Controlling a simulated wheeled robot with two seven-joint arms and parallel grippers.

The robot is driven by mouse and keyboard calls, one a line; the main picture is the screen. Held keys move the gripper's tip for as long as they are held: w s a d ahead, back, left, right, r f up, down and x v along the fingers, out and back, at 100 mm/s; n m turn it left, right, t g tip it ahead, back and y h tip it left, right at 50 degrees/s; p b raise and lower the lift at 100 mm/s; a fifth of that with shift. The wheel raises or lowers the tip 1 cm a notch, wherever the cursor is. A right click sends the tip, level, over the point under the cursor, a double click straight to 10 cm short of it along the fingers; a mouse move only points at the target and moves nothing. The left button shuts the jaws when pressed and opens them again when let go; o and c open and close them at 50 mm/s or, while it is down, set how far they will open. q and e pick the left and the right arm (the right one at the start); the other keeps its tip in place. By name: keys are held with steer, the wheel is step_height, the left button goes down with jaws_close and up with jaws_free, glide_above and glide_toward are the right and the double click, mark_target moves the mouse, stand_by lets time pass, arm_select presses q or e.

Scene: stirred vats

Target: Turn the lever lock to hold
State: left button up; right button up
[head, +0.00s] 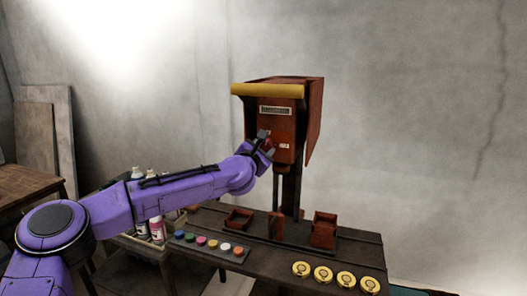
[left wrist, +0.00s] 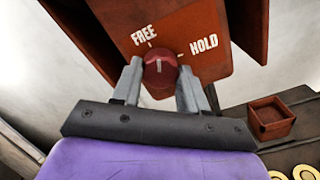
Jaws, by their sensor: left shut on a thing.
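The lever lock is a round dark red knob (left wrist: 160,72) with a pale pointer line, on the front of a rust-red machine (head: 290,115). In the left wrist view the word FREE (left wrist: 144,34) is printed at the knob's upper left and HOLD (left wrist: 204,45) at its right, each with a tick mark. The pointer line stands about upright in the picture, closer to the FREE tick than to the HOLD tick. My left gripper (head: 266,143) is shut on the knob, one finger on each side. My right gripper is not in view.
The machine stands on a dark bench (head: 340,245). Small red trays (head: 238,219) sit below it. Several coloured buttons (head: 212,243) and yellow discs (head: 323,274) line the bench front. Bottles (head: 157,229) stand in a crate behind my left arm. A wooden table (head: 25,185) is far left.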

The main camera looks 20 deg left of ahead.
arm_select(q)
steer(key=m, duration=0.6)
steer(key=shift+r+m, duration=0.1)
steer(key=shift+m, duration=0.2)
steer(key=m, duration=0.5)
steer(key=shift+m+p, duration=0.3)
steer(key=shift+m, duration=0.7)
steer(key=o, duration=1.1)
steer(key=shift+c, duration=0.2)
